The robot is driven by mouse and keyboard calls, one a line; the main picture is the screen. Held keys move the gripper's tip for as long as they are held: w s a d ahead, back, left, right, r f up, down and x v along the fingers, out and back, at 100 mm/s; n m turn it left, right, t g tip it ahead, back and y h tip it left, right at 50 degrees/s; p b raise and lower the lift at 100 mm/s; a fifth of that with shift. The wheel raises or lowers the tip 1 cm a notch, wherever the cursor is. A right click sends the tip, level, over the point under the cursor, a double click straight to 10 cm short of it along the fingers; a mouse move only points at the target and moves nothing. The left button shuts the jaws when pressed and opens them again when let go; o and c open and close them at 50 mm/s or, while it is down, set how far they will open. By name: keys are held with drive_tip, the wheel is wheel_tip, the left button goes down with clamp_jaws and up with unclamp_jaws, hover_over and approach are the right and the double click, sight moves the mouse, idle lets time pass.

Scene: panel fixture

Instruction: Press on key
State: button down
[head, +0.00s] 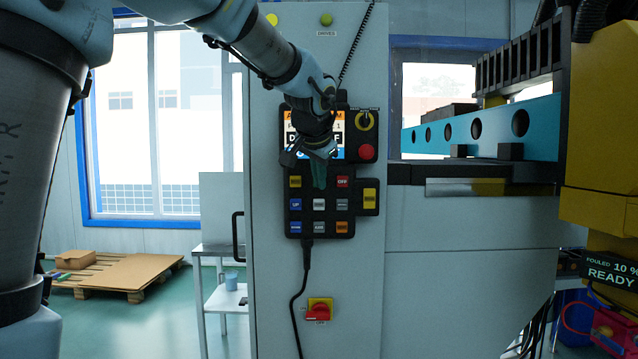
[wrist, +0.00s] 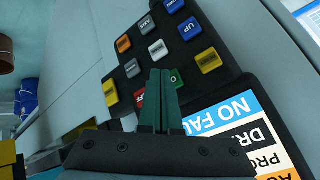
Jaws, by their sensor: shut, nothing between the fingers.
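The on key is a green key in the pad's top row, between a yellow key and the red OFF key (head: 342,181). In the wrist view the green key (wrist: 176,77) shows partly beside my fingertips, with an "O" readable on it. In the head view it is hidden behind my gripper (head: 319,186). My gripper (wrist: 160,72) is shut and empty, its green fingers pointing at the pad (head: 305,236). The tips overlap the key's edge in the wrist view. I cannot tell whether they touch it.
A blue UP key (head: 295,204), a white key (head: 319,204) and several others surround it. A screen stands above, partly hidden by my arm. A red stop button (head: 366,152) and key switch (head: 366,121) are at its right. A cable (head: 305,280) hangs below.

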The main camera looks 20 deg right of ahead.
drive_tip(key=shift+w, duration=0.15)
drive_tip(key=shift+w+d, duration=0.15)
drive_tip(key=shift+w, duration=0.05)
drive_tip(key=shift+w+d, duration=0.2)
drive_tip(key=shift+w, duration=0.2)
idle(0.7)
drive_tip(key=shift+s, duration=0.1)
drive_tip(key=shift+s+a, duration=0.35)
drive_tip(key=shift+s, duration=0.35)
drive_tip(key=shift+b, duration=0.35)
drive_tip(key=shift+s+a+b, duration=0.35)
drive_tip(key=shift+s, duration=0.4)
drive_tip(key=shift+s+a+b, duration=0.35)
drive_tip(key=shift+s+a, duration=0.05)
drive_tip(key=shift+s, duration=0.35)
drive_tip(key=shift+s+a+b, duration=0.35)
drive_tip(key=shift+s, duration=0.4)
